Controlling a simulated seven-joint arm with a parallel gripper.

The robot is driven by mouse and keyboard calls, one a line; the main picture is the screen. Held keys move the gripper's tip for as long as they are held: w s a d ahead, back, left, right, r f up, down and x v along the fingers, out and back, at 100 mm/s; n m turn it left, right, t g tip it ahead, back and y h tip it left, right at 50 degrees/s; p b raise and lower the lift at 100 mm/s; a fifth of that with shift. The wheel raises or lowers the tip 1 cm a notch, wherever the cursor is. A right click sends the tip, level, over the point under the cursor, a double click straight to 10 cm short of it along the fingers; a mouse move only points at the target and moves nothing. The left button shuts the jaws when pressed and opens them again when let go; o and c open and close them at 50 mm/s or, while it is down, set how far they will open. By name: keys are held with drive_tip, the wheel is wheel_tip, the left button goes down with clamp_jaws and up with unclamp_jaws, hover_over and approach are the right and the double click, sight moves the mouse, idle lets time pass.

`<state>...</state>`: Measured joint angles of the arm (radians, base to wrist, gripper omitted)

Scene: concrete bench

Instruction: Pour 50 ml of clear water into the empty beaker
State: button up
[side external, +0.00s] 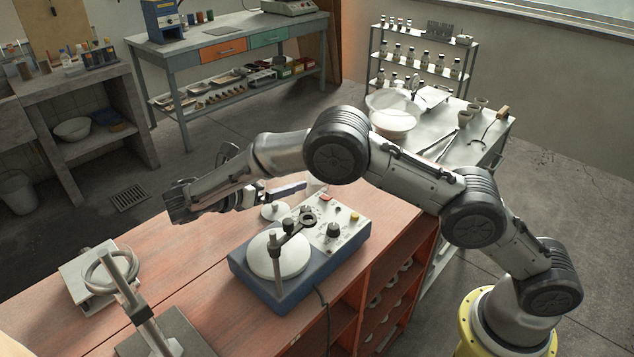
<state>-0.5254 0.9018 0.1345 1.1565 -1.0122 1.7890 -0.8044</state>
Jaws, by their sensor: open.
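My gripper (292,190) is on the folded-back end of my arm, above the red bench. Its dark fingers point right and it looks empty. A small pale, translucent vessel (316,186) stands just beyond the fingertips, partly hidden by my arm. I cannot tell whether it is the beaker or whether it holds water. No other vessel of clear water can be made out on the bench. The gap between gripper and vessel is too small to judge.
A blue apparatus (247,272) with a round white plate, rod clamp and knobs stands below the gripper. A small white disc (275,211) lies behind it. A metal stand (128,285) and a coiled ring on a plate (88,282) are at the left. The bench between is clear.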

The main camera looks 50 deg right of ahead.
drive_tip(key=x, duration=1.2)
drive_tip(key=c, duration=1.4)
drive_tip(key=shift+r, duration=0.1)
clamp_jaws()
